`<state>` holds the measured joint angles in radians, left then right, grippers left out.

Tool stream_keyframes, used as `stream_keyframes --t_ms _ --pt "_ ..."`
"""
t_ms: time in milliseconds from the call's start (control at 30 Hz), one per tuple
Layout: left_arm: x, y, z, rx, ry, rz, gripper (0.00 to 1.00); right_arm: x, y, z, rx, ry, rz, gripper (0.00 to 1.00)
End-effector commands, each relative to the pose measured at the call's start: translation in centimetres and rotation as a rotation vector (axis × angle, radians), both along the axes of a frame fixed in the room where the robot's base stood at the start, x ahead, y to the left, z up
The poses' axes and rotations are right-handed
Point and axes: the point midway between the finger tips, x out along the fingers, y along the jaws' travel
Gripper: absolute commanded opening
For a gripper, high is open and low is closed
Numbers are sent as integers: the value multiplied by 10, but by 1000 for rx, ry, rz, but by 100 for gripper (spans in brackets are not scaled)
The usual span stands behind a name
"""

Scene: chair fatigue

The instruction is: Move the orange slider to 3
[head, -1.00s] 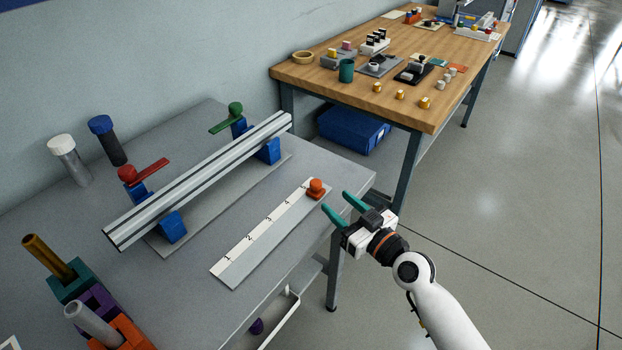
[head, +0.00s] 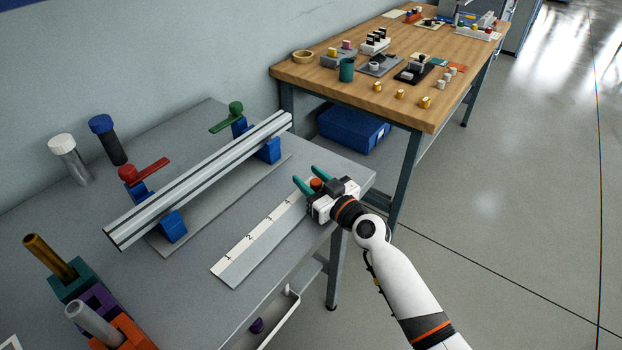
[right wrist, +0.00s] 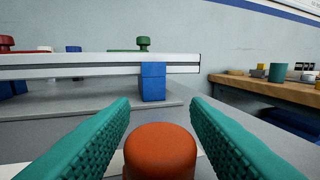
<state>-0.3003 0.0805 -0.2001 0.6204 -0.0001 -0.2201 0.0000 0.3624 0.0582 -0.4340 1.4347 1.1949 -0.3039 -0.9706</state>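The orange slider (head: 316,184) sits at the far end of the numbered scale strip (head: 240,262), past the marks 1 to 4. My right gripper (head: 307,179) is at the slider, its teal fingers open on either side of the orange knob. In the right wrist view the knob (right wrist: 160,152) stands between the two fingers (right wrist: 160,125), with a gap to each. The slider's base is mostly hidden by the gripper in the head view. My left gripper is not in view.
A metal rail (head: 200,180) on blue supports (head: 172,227) stands behind the scale, with red (head: 128,173) and green (head: 236,108) clamp knobs. Tubes and coloured blocks stand at the left. A wooden bench (head: 440,108) is beyond. The grey table beside the strip is clear.

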Motion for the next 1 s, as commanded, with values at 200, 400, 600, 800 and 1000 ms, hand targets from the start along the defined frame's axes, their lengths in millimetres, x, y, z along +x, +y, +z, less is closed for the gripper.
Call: stream_keyframes --t_ms 200,400,600,800,1000 --pt "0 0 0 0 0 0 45 0 0 0 0 0 0 5" --pt "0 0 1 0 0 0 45 -1 0 0 -1 1 0 0" --pt "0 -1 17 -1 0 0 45 -27 20 2 -2 5 3 0" --pt "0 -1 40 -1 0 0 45 -72 51 3 -1 7 2 0" --pt "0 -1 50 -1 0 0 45 -96 69 0 -1 4 1 0"
